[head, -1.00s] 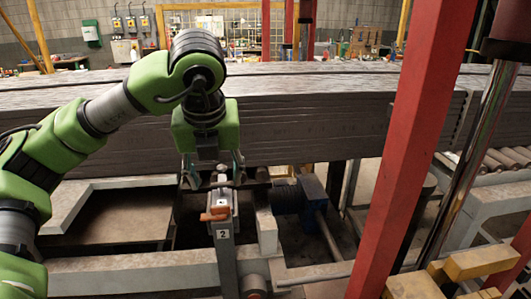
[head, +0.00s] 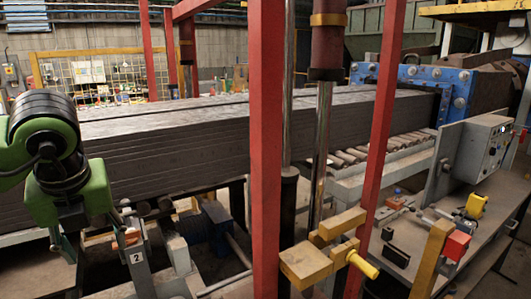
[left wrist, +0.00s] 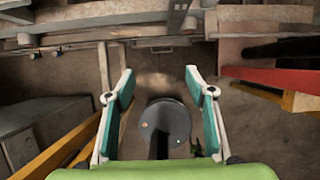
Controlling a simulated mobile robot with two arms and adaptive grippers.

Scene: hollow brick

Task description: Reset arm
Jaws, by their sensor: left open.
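My left arm comes in from the left edge in the head view. Its green and black left gripper (head: 90,238) hangs downward with its fingers apart and nothing between them. It is just left of the grey post marked 2 (head: 138,262), which has an orange handle (head: 128,238) at its top. I cannot tell whether a finger touches the post. In the left wrist view both teal-lined fingers (left wrist: 157,78) are spread wide over the dark floor. The right gripper is not in view.
A long stack of grey boards (head: 190,140) lies behind the gripper. Red uprights (head: 266,150) stand to its right. A grey control box (head: 468,155) and a bench with yellow and red parts are on the far right. A blue motor (head: 216,222) sits low under the boards.

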